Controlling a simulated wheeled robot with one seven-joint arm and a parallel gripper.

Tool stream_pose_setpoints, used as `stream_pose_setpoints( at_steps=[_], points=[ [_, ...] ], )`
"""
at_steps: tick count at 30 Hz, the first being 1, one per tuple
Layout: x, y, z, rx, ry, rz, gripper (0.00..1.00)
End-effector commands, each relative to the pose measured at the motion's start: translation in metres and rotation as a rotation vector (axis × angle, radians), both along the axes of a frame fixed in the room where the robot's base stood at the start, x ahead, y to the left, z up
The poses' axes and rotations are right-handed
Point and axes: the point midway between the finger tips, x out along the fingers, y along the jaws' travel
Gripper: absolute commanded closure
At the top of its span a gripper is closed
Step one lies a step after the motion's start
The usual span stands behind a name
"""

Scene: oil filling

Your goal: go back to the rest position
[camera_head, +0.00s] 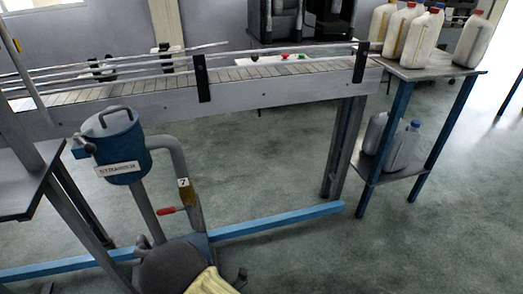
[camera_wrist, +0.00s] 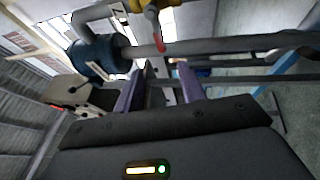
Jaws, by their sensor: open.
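My gripper (camera_wrist: 165,68) shows in the wrist view with its two purple-grey fingers apart and nothing held between them. Behind and above the fingers, the wrist view shows the blue strainer (camera_wrist: 93,58), a grey pipe (camera_wrist: 220,46) and a red-handled valve (camera_wrist: 157,18), all tilted. I cannot judge the distance from the fingertips to the pipe. In the head view, part of my arm (camera_head: 178,268) shows at the bottom, in front of the strainer's piping. The gripper's fingers cannot be made out clearly there.
The blue strainer (camera_head: 121,150) stands on piping with a red valve lever (camera_head: 169,211) at centre left. A conveyor (camera_head: 170,92) runs across behind it. At right, a table (camera_head: 430,68) carries several white jugs, with more containers on its lower shelf. The floor (camera_head: 440,245) at lower right is clear.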

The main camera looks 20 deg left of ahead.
Motion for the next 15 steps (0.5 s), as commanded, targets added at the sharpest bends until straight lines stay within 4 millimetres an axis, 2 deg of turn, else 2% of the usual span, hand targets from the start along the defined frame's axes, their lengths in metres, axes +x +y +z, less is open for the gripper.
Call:
stream_pose_setpoints(
  at_steps=[4,7,11,15],
  points=[
    [0.004,-0.001,0.001,-0.001,0.012,-0.008,0.59],
    [0.022,-0.006,0.004,-0.006,0.065,-0.045,0.59],
    [0.067,-0.023,0.009,-0.012,0.228,-0.142,0.59],
    [0.125,-0.060,0.016,0.000,0.470,-0.286,0.59]
  ],
)
